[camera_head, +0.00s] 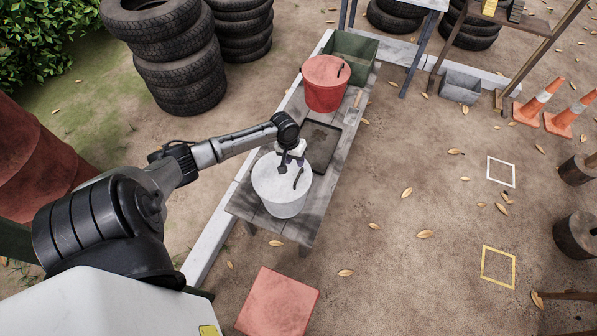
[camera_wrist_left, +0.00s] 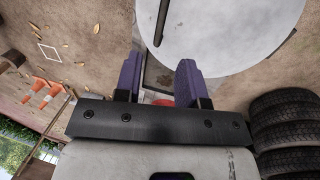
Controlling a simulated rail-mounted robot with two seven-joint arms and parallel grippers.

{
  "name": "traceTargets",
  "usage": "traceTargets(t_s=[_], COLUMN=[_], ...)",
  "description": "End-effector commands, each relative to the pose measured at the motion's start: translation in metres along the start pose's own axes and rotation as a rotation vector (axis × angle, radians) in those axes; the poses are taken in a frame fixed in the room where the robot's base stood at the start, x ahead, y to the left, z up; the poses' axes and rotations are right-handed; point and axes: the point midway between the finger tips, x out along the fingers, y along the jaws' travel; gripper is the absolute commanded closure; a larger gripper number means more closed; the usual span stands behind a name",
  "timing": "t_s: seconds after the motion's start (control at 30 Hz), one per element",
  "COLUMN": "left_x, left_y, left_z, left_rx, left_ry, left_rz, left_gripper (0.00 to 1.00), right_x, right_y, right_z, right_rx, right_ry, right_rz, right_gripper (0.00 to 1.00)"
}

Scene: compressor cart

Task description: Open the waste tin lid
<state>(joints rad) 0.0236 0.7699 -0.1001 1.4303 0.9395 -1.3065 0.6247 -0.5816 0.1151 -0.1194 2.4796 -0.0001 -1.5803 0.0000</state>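A pale grey tin (camera_head: 283,205) with a flat lid (camera_head: 270,180) stands on the near end of a wooden bench. The lid lies flat on it and has a dark bar handle (camera_head: 298,179). In the left wrist view the lid (camera_wrist_left: 220,35) fills the upper right, with its handle (camera_wrist_left: 161,20) at the top. My left gripper (camera_head: 291,166) is over the far part of the lid, close to the handle. Its two purple fingers (camera_wrist_left: 158,82) are apart with nothing between them. I cannot tell whether they touch the lid. My right gripper is not in view.
On the bench (camera_head: 314,222) stand a black tray (camera_head: 322,145), a red lidded tin (camera_head: 326,88) and a green crate (camera_head: 352,48). Stacked tyres (camera_head: 178,65) stand left of it. A red block (camera_head: 278,302) is near its front end. Ground to the right is mostly clear.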

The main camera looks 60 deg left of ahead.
Motion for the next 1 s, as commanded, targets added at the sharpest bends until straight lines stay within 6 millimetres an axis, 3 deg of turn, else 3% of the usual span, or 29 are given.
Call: traceTargets(t_s=[0.2, 0.4, 0.93, 1.0], left_x=[0.040, 0.062, 0.073, 0.073], left_y=[0.000, 0.000, 0.000, 0.000], left_z=[0.000, 0.000, 0.001, 0.001], left_rx=[0.000, 0.000, 0.003, 0.003], left_ry=[-0.001, -0.001, 0.000, 0.000], left_rz=[-0.001, 0.000, -0.001, -0.001], left_gripper=[0.63, 0.63, 0.63, 0.69], right_x=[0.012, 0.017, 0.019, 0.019], right_y=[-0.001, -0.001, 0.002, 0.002], right_z=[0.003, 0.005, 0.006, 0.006], right_rx=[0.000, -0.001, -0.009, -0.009], right_ry=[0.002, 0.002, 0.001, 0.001], right_rz=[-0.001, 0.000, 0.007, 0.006], right_gripper=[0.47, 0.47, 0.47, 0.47])
